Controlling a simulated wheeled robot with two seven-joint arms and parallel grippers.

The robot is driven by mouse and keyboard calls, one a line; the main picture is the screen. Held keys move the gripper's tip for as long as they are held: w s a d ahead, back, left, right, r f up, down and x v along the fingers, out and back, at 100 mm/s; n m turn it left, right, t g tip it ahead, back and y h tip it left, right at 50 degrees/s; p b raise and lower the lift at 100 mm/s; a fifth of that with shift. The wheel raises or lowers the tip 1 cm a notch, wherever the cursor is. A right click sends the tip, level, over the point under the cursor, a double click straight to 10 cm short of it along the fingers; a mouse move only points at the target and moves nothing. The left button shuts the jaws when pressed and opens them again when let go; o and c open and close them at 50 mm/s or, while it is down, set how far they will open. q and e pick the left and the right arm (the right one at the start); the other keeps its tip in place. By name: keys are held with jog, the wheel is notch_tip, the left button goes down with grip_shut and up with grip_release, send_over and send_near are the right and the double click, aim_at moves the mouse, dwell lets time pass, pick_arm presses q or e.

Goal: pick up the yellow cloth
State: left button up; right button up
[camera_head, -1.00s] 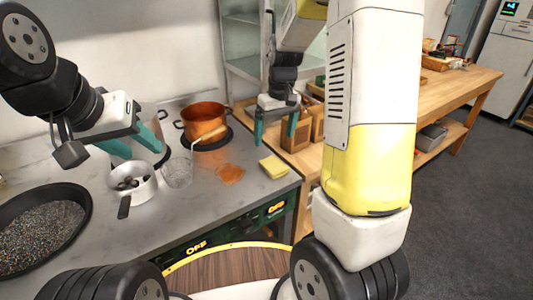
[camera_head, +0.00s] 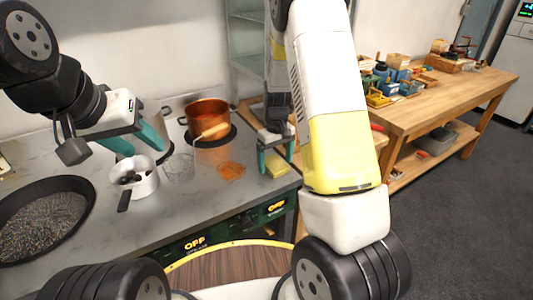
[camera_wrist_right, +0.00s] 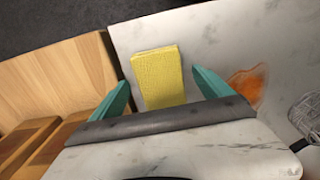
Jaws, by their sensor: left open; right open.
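The yellow cloth (camera_head: 277,165) lies folded flat on the grey marble counter, near its right end. In the right wrist view the cloth (camera_wrist_right: 158,76) shows between the two teal fingers of my right gripper (camera_wrist_right: 164,88). In the head view my right gripper (camera_head: 276,160) is open and low over the cloth, with a finger partly in front of it. I cannot tell the exact height above the counter.
A copper pot (camera_head: 205,120) stands behind on a burner. A black pan (camera_head: 75,196) is at far left. A wooden table (camera_head: 440,100) with boxes stands at right.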

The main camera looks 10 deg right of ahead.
aim_at(275, 164)
jog(key=c, duration=1.4)
jog(key=shift+c, duration=0.3)
jog(key=shift+r, duration=0.15)
jog(key=shift+r, duration=0.25)
notch_tip(275, 164, up, 3)
jog(key=shift+r, duration=0.1)
jog(key=s+a+r, duration=0.1)
jog(key=s+a, duration=0.7)
jog(key=s, duration=0.5)
jog(key=shift+s+a, duration=0.2)
jog(key=shift+s, duration=0.15)
